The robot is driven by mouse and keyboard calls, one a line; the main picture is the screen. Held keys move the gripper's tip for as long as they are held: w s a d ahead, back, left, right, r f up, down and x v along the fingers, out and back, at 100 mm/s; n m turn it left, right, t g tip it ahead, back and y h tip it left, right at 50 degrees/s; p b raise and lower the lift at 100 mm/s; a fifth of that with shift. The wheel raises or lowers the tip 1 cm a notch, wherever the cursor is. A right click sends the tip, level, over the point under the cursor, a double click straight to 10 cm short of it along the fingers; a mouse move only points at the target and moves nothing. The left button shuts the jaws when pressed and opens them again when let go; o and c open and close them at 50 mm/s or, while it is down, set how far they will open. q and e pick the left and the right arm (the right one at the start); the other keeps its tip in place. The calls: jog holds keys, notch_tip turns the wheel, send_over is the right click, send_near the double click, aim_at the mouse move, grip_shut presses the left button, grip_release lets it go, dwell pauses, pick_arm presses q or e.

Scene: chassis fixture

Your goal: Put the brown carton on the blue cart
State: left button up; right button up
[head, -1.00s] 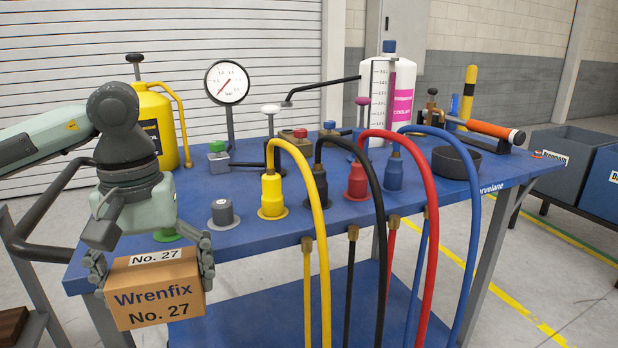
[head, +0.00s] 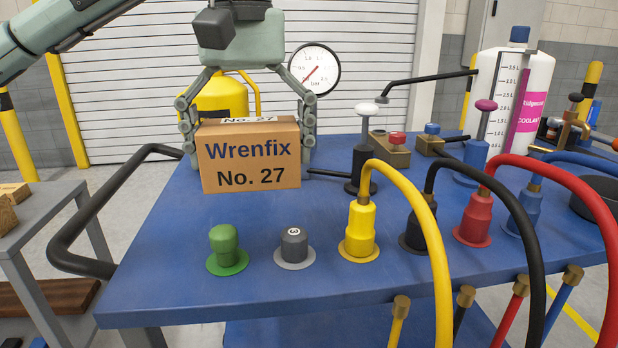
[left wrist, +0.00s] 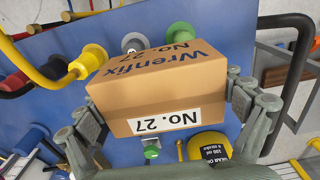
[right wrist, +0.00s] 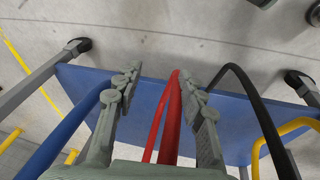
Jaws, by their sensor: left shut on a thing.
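The brown carton (head: 250,160), marked Wrenfix No. 27, is upright between the fingers of my left gripper (head: 248,135), which is shut on its two sides. It is over the back left part of the blue cart (head: 180,265); I cannot tell if its bottom touches the top. The left wrist view shows the carton (left wrist: 160,92) gripped above the blue surface. My right gripper (right wrist: 160,75) shows only in its wrist view, with fingers apart and no object gripped. Red hoses show between and beyond its fingers.
Green (head: 226,245) and grey (head: 294,245) plugs stand in front of the carton. Yellow (head: 430,240), black and red hoses arch up at the right. A yellow canister (head: 222,97) and a gauge (head: 314,68) stand behind. A dark handle (head: 90,225) edges the left side.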

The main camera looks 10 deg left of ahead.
pick_arm(q)
jog(key=shift+w+a+f, duration=0.15)
jog(key=shift+w+f, duration=0.1)
jog(key=shift+w, duration=0.05)
send_near(252, 211)
jog(key=s+d, duration=0.1)
jog(key=s, duration=0.2)
jog(key=w+f, duration=0.1)
jog(key=w+a+f+p, duration=0.1)
jog(key=w, duration=0.1)
jog(key=shift+w+f, duration=0.1)
notch_tip(252, 211, down, 4)
jog(key=shift+r, duration=0.1)
pick_arm(e)
notch_tip(252, 211, down, 3)
jog(key=shift+s+a+r, duration=0.1)
jog(key=shift+s+r, duration=0.05)
jog(key=shift+r, duration=0.05)
